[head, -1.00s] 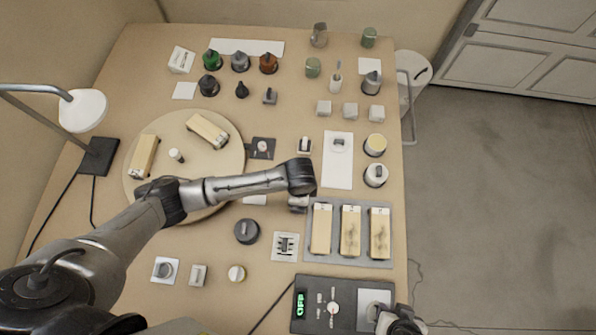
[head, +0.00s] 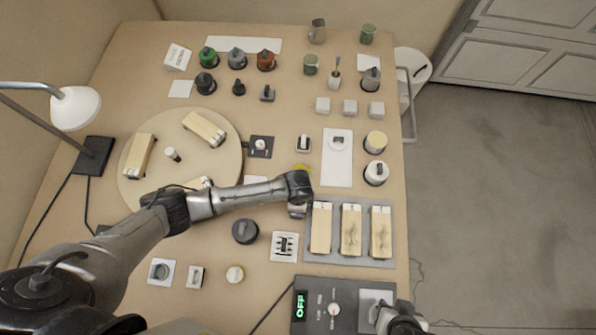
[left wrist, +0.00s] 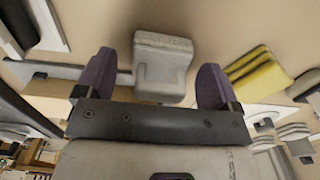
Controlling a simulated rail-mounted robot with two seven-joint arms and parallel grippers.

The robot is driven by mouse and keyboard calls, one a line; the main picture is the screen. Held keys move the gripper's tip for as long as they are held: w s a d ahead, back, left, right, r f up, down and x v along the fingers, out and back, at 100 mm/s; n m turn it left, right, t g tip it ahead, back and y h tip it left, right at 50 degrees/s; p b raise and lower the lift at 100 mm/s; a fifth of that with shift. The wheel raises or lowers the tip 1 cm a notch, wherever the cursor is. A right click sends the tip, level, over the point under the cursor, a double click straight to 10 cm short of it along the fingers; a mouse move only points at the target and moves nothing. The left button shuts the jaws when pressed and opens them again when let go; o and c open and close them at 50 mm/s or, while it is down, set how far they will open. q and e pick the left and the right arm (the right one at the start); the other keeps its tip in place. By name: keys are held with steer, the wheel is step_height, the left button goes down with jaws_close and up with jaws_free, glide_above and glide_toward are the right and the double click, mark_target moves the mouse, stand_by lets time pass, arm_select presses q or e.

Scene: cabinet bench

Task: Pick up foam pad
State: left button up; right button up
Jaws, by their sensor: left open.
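My left gripper (head: 297,208) points down beside the left edge of the grey tray, mostly hidden under its own wrist in the head view. In the left wrist view my left gripper (left wrist: 157,70) has its two purple fingers apart. A pale grey-white notched block (left wrist: 163,62) shows between and beyond them; I cannot tell whether they touch it. A yellow piece with dark grooves (left wrist: 258,74) lies right of the fingers. A yellow patch (head: 303,169) shows just above the wrist in the head view. Neither is labelled, so which is the foam pad is unclear. What seems my right gripper (head: 403,322) is cut off at the bottom.
The grey tray (head: 298,252) holds three cream blocks. A dark control box (head: 312,318) stands at the front. Bottles, knobs and cups fill the back. A lamp (head: 77,108) stands at the left.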

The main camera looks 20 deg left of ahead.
arm_select(q)
steer(key=shift+c, duration=0.4)
steer(key=c, duration=0.9)
step_height(320, 180, up, 5)
steer(key=shift+d+f+p, duration=0.1)
steer(key=shift+f+p, duration=0.05)
steer(key=shift+p, duration=0.5)
steer(key=s+d+r, duration=0.1)
steer(key=d+r, duration=0.1)
steer(key=d, duration=0.1)
steer(key=s+d+r, duration=0.1)
steer(key=d+r, duration=0.1)
steer(key=d, duration=0.2)
steer(key=d+r+p, duration=0.1)
steer(key=d+r, duration=0.1)
steer(key=d, duration=0.2)
steer(key=shift+s+r, duration=0.15)
steer(key=shift+s, duration=0.25)
